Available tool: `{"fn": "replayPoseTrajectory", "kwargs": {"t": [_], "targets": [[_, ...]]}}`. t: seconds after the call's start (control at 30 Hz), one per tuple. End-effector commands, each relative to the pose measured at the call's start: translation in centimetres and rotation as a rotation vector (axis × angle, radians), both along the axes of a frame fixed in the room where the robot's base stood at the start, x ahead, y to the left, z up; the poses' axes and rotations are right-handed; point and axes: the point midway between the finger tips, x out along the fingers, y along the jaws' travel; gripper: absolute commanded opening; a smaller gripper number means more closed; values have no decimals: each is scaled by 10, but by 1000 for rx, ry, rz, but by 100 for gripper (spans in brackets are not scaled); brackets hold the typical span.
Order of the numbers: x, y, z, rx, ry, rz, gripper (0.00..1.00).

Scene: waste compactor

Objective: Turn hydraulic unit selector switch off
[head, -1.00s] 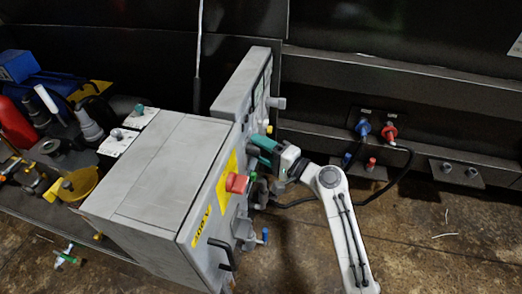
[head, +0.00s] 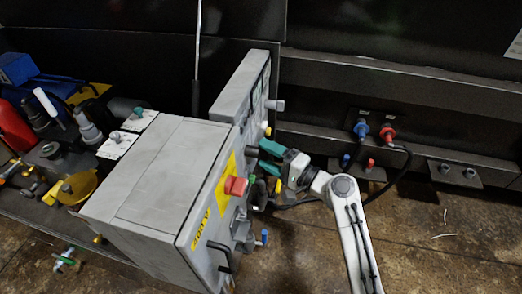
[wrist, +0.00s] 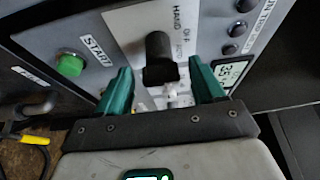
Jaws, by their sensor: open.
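A black selector knob (wrist: 160,52) stands out from a white plate in the wrist view, beside lettering that reads HAND, with partly readable words below it. Which mark it points to cannot be told. My gripper (wrist: 160,68) is open, with one green finger on each side of the knob and visible gaps between. Its fingertips are near the plate; contact cannot be told. In the head view my gripper (head: 257,154) faces the front of the grey control cabinet (head: 155,165), and the knob cannot be made out there.
A green START button (wrist: 70,65) lies left of the knob, and dark buttons (wrist: 238,28) and a small display (wrist: 230,72) lie right. A red button (head: 236,186) sticks out of the cabinet front. Blue (head: 361,129) and red (head: 387,133) hose couplings sit on the wall behind.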

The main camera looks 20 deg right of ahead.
Motion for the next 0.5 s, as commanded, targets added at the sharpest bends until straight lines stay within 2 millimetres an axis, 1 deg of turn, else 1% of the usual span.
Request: {"fn": "replayPoseTrajectory", "kwargs": {"t": [0.03, 0.2, 0.33, 0.5], "targets": [[-10, -7, 0, 1, 3, -4, 68], [-38, -24, 0, 1, 3, -3, 68], [-54, -34, -1, 1, 3, -2, 68], [-65, -40, -1, 0, 2, -1, 68]]}}
